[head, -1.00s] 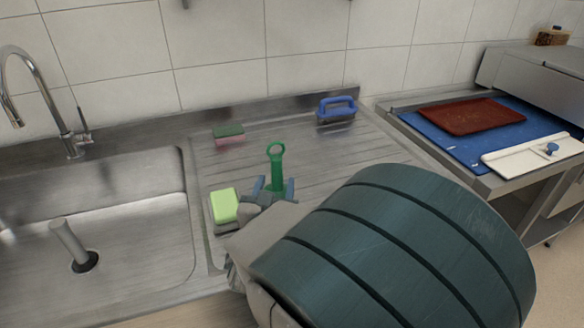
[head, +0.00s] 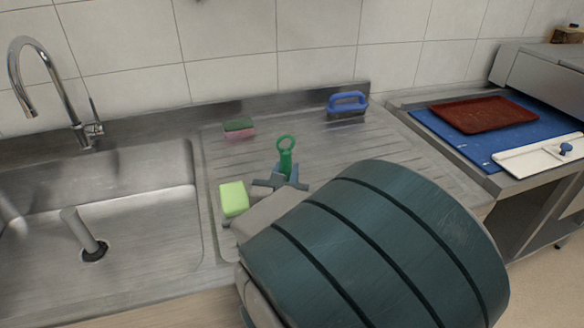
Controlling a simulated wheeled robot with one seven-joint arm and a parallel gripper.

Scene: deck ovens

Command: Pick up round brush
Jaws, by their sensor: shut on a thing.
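The round brush shows as a green handle with a ring at its top (head: 286,155), standing up over the steel drainboard (head: 330,150). My gripper (head: 284,178) is shut on the lower part of the green handle, with its fingers pointing away from me. The brush's lower end is hidden behind the gripper and my arm, so I cannot tell whether it touches the drainboard.
A yellow-green sponge (head: 233,198) lies close left of my gripper. A pink and green sponge (head: 239,128) and a blue-handled brush (head: 347,105) are at the back. The sink (head: 110,215) is at left. A side table holds a red tray (head: 484,115).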

